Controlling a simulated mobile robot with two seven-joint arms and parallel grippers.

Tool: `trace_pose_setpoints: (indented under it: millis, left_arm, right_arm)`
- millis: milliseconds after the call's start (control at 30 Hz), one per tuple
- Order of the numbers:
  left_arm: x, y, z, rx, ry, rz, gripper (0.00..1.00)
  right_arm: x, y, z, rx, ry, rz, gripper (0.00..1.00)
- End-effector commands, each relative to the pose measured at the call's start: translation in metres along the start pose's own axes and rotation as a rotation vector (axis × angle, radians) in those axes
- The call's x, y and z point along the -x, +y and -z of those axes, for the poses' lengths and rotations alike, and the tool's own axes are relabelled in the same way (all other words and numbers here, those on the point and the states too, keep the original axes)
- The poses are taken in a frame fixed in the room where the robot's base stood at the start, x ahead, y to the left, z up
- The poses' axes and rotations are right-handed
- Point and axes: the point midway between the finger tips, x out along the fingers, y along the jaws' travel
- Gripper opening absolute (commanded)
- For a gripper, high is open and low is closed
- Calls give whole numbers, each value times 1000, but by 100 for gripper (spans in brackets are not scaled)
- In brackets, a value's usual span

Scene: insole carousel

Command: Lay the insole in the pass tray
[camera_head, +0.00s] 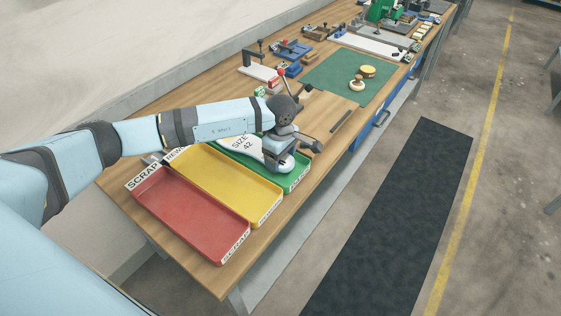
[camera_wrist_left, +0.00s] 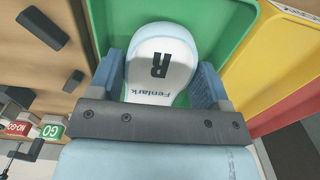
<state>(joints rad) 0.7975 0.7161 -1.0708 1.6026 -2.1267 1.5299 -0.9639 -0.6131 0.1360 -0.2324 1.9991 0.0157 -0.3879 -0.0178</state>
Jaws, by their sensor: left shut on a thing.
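The insole (camera_head: 241,144) is white and pale blue, with "SIZE 42" showing in the head view. In the left wrist view its heel end (camera_wrist_left: 161,62) bears a dark "R" and "Fenlark". My left gripper (camera_head: 277,162) is shut on the insole, one blue finger at each side of it. The insole is over or inside the green tray (camera_head: 291,183), lengthwise with it. I cannot tell whether it touches the tray floor. The green tray also shows in the left wrist view (camera_wrist_left: 237,30); its front label is too small to read. My right gripper is out of view.
The yellow tray (camera_head: 235,190) and red scrap tray (camera_head: 190,215) stand beside the green one. GO (camera_wrist_left: 52,128) and NO-GO (camera_wrist_left: 18,126) blocks show at the left wrist view's edge. A green mat (camera_head: 345,78) and fixtures lie farther along the bench.

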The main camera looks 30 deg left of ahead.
Motion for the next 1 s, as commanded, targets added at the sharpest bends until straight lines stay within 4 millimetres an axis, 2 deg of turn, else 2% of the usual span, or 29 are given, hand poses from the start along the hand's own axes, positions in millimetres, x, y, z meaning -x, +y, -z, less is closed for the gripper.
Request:
trace_pose_setpoints:
  millis: [133, 500, 533, 567, 833, 1000]
  left_arm:
    - [-22, 0, 0, -1, -1, 2, 44]
    - [-29, 0, 0, -1, 0, 0, 44]
    - [-27, 0, 0, -1, 0, 0, 78]
    - [-26, 0, 0, -1, 0, 0, 82]
    - [-25, 0, 0, -1, 0, 0, 82]
    - [-11, 1, 0, -1, 0, -3, 82]
  right_arm:
    - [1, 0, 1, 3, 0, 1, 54]
    - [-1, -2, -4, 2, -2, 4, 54]
    - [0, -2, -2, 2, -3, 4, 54]
    - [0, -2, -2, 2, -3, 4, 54]
    - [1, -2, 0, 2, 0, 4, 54]
    - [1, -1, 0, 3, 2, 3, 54]
